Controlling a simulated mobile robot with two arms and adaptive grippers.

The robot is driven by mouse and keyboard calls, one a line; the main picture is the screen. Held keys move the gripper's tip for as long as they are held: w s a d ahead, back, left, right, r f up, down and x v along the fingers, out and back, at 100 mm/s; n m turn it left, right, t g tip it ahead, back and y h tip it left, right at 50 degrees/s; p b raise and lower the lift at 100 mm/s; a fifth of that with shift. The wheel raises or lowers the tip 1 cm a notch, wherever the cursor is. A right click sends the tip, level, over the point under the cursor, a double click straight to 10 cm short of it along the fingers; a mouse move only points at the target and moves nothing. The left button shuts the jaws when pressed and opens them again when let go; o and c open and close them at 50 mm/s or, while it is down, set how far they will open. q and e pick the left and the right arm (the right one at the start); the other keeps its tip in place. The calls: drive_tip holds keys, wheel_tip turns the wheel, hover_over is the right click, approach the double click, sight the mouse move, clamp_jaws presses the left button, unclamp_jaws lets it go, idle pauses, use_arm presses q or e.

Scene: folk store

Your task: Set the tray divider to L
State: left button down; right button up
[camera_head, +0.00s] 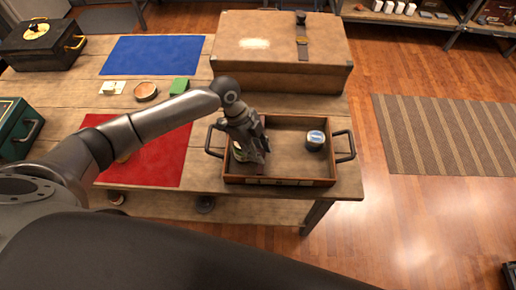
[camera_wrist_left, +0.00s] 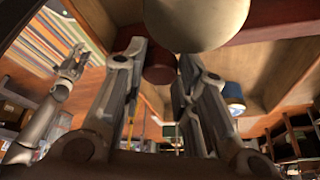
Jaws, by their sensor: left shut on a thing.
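The brown wooden tray (camera_head: 281,182) with dark side handles lies at the table's right end. My left gripper (camera_head: 258,150) reaches down into its left part. In the left wrist view, the left gripper's fingers (camera_wrist_left: 160,75) are closed on a dark red, rounded piece (camera_wrist_left: 160,62); I cannot tell whether it belongs to the divider. A pale round object (camera_wrist_left: 195,18) is close beside it. A blue-and-white tin (camera_head: 316,139) stands in the tray's right part. The divider itself is not clearly visible. A grey arm's gripper (camera_wrist_left: 72,62) shows blurred at the left of the wrist view.
A large brown case (camera_head: 280,75) stands just behind the tray. A blue mat (camera_head: 152,55), a red mat (camera_head: 155,160) and small items lie to the left. A black box (camera_head: 40,50) and a green box (camera_head: 15,130) stand at the far left.

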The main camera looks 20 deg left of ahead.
use_arm(q)
drive_tip(key=w+d, duration=0.1)
drive_tip(key=d, duration=0.2)
drive_tip(key=w+d+b, duration=0.1)
drive_tip(key=d, duration=0.3)
drive_tip(key=w+d, duration=0.1)
drive_tip(key=d, duration=0.3)
drive_tip(key=shift+w+d, duration=0.2)
drive_tip(key=shift+d, duration=0.05)
drive_tip(key=shift+d+r, duration=0.1)
drive_tip(key=shift+d, duration=0.05)
drive_tip(key=c, duration=1.1)
unclamp_jaws()
drive_tip(key=shift+d, duration=0.15)
drive_tip(key=shift+c, duration=0.2)
drive_tip(key=v, duration=1.2)
